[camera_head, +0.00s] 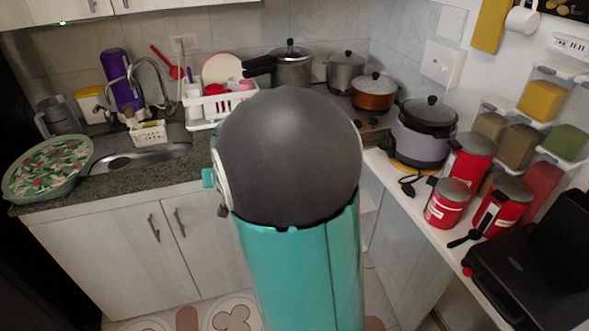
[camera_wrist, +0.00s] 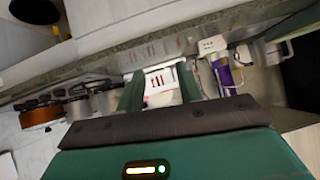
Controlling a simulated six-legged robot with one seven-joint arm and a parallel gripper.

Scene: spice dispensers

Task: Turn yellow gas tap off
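A small yellow spot (camera_wrist: 57,30) shows in the wrist view at the upper left, by a dark opening in the pale cabinet front. It may be the gas tap, but it is too small to tell its shape or handle position. I cannot make out a gas tap in the head view, where my own arm blocks the middle. My gripper (camera_wrist: 160,68) shows in the wrist view with its two green fingers apart and nothing held between them. The yellow spot is well to the left of the fingers, and apart from them. The head view does not show the fingers.
The countertop (camera_head: 110,190) holds a sink (camera_head: 140,158) and a dish rack (camera_head: 210,110). An orange pot (camera_head: 374,93) and other pots stand at the back right. The right shelf holds a rice cooker (camera_head: 422,142) and red canisters (camera_head: 447,203). Some floor (camera_head: 215,312) shows below.

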